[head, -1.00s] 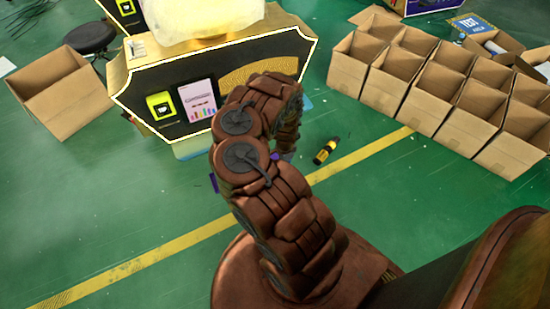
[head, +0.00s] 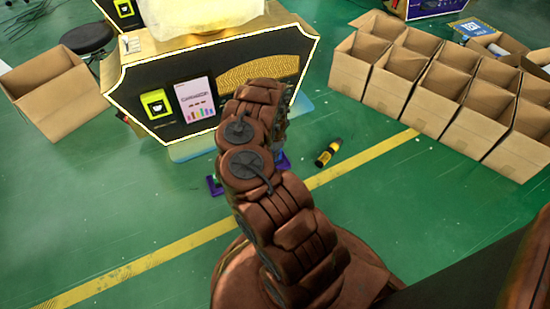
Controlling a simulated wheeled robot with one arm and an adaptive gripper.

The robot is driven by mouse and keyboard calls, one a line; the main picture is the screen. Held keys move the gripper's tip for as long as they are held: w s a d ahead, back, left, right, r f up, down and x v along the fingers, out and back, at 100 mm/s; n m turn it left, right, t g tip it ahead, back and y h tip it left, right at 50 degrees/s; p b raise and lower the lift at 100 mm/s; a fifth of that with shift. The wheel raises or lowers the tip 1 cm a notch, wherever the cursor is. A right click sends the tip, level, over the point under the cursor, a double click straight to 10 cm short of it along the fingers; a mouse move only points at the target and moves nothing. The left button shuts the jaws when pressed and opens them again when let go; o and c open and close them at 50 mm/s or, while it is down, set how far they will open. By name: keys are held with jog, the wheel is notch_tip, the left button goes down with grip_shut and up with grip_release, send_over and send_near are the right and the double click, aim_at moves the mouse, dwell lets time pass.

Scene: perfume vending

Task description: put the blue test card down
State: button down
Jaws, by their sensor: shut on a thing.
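I cannot make out a blue test card in any grip. A blue panel marked TEST (head: 474,27) shows at the upper right, beside the cardboard boxes; whether it is the task's card is unclear. My brown arm rises through the middle of the view and bends away from the camera. My gripper is hidden behind it. Small purple parts (head: 215,186) show low on the left of the arm, and another purple part (head: 283,162) on its right; I cannot tell what they belong to.
A black and gold vending machine (head: 240,72) with a poster (head: 195,99) stands beyond my arm. An open carton (head: 50,95) and a black stool (head: 88,38) are on the left. Several open cartons (head: 440,92) stand right. A black and yellow bottle (head: 328,152) lies on the green floor.

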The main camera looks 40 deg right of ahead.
jog(key=shift+f, duration=0.35)
jog(key=c, duration=1.3)
grip_release()
